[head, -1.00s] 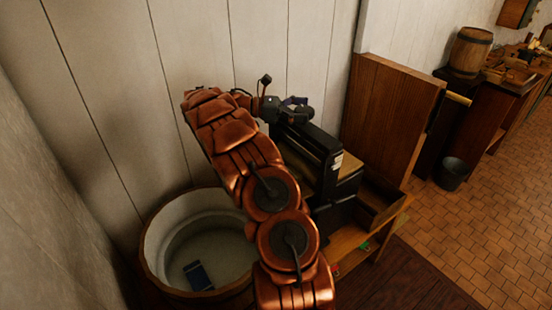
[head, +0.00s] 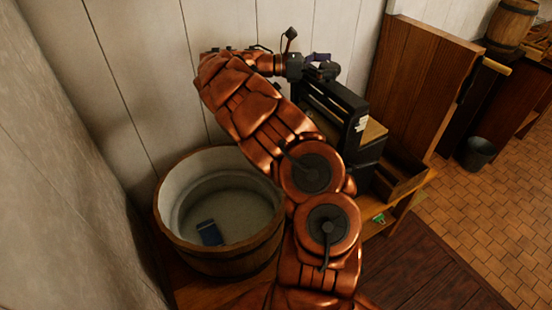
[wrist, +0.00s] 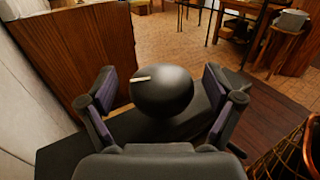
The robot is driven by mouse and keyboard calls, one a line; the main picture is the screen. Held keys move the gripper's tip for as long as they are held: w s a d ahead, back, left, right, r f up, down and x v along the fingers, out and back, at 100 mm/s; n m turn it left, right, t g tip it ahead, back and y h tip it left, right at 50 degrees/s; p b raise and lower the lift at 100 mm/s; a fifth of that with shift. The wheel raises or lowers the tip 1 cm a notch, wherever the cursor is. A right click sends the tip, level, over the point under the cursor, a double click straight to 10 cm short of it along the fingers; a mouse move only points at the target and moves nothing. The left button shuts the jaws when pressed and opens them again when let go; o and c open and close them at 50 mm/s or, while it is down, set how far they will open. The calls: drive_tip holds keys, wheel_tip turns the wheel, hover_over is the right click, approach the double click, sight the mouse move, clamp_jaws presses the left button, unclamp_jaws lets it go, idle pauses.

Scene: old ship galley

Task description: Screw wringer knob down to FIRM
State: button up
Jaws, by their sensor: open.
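The wringer knob (wrist: 162,92) is a dark round ball with a short pale mark on its upper left, seen in the wrist view. My gripper (wrist: 160,88) is open, with one purple-padded finger on each side of the knob and gaps showing between pads and knob. In the head view my gripper (head: 318,68) is at the top of the black wringer (head: 335,105); the knob cannot be made out there. A small white label (head: 362,124) on the wringer is too small to read.
A wooden tub (head: 225,262) with a blue object (head: 209,232) inside stands left of the wringer. A tall wooden panel (head: 420,85) rises right of it, with an open wooden box (head: 402,180) below. A plank wall is close behind.

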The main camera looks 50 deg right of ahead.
drive_tip(key=shift+f+n+t+h+b, duration=0.1)
drive_tip(key=shift+n+t+h+b, duration=1.25)
drive_tip(key=shift+b, duration=0.6)
drive_tip(key=n+t+h+b, duration=0.1)
drive_tip(key=t+b, duration=0.1)
drive_tip(key=b, duration=0.1)
drive_tip(key=n+t+b, duration=0.1)
drive_tip(key=t+b, duration=0.1)
drive_tip(key=shift+s+f+n+t+h+b, duration=0.1)
drive_tip(key=shift+s+n+t+h+b, duration=0.15)
drive_tip(key=shift+n+h+b, duration=0.15)
drive_tip(key=shift+t+b, duration=0.3)
drive_tip(key=shift+b, duration=0.05)
drive_tip(key=n+t+h+b, duration=0.1)
drive_tip(key=n+t+b, duration=0.2)
drive_tip(key=t+b, duration=0.1)
drive_tip(key=shift+t+b, duration=0.3)
drive_tip(key=shift+b, duration=0.05)
drive_tip(key=shift+n+t+b, duration=0.3)
drive_tip(key=shift+n+t, duration=0.25)
drive_tip(key=shift+t, duration=0.05)
drive_tip(key=shift+n+t, duration=0.4)
drive_tip(key=shift+t, duration=0.2)
drive_tip(key=shift+r+n+t+y, duration=0.25)
drive_tip(key=shift+n+t, duration=0.45)
drive_tip(key=shift+t, duration=0.4)
drive_tip(key=shift+n+t+y+p, duration=0.3)
drive_tip(key=shift+n+t+p, duration=0.4)
drive_tip(key=shift+t+p, duration=0.35)
